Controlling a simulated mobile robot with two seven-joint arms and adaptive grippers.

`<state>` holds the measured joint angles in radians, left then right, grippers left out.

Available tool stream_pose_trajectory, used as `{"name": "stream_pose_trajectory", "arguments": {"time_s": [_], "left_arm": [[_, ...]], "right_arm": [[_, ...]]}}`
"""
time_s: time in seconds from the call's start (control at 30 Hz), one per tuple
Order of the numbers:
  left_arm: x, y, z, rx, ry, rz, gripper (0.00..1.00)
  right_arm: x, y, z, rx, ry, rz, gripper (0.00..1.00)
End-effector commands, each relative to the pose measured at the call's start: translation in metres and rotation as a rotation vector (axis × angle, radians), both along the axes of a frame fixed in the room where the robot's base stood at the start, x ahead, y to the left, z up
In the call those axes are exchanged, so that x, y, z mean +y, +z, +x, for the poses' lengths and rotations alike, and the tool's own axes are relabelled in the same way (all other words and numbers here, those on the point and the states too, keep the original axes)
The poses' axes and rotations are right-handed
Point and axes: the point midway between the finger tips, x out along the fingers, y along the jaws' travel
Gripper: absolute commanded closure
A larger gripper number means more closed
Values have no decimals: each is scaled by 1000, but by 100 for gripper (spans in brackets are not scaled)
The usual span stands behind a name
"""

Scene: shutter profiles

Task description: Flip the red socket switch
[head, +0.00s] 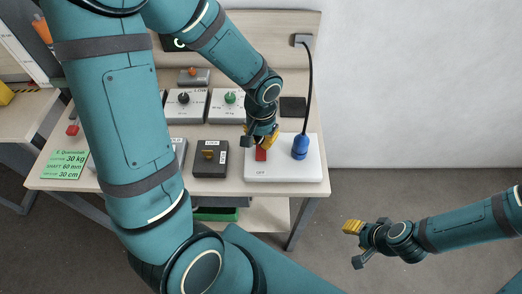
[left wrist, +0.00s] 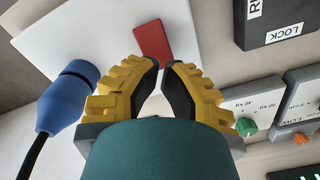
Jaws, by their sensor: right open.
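The red socket switch (head: 261,154) is a red block on a white board (head: 285,172), beside a blue plug (head: 300,148) with a black cable. It also shows in the left wrist view (left wrist: 153,40), just beyond my fingertips. My left gripper (head: 264,142) is over the far end of the switch; its yellow-and-black fingers (left wrist: 165,66) come together at the tips with nothing seen between them. I cannot tell whether they touch the switch. My right gripper (head: 356,243) is open and empty, off the table at the lower right.
Grey boxes with a black knob (head: 183,98) and a green knob (head: 230,98) stand behind. A green card (head: 64,164) is at the table's left. Floor lies clear right of the table.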

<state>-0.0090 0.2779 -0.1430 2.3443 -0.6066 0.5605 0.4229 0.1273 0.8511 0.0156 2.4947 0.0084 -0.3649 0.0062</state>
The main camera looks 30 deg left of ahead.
Motion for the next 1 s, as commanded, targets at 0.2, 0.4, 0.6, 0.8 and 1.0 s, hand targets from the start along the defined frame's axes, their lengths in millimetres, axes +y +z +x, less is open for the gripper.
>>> {"name": "stream_pose_trajectory", "arguments": {"time_s": [0.2,0.4,0.6,0.8,1.0], "left_arm": [[0,-4,0,0,0,0,100],[0,-6,0,0,0,0,100],[0,-9,0,0,0,0,100],[0,-12,0,0,0,0,100],[0,-14,0,0,0,0,100]], "right_arm": [[0,-3,0,0,0,0,53],[0,-6,0,0,0,0,53],[0,-9,0,0,0,0,53],[0,-11,0,0,0,0,53],[0,-14,0,0,0,0,53]]}}
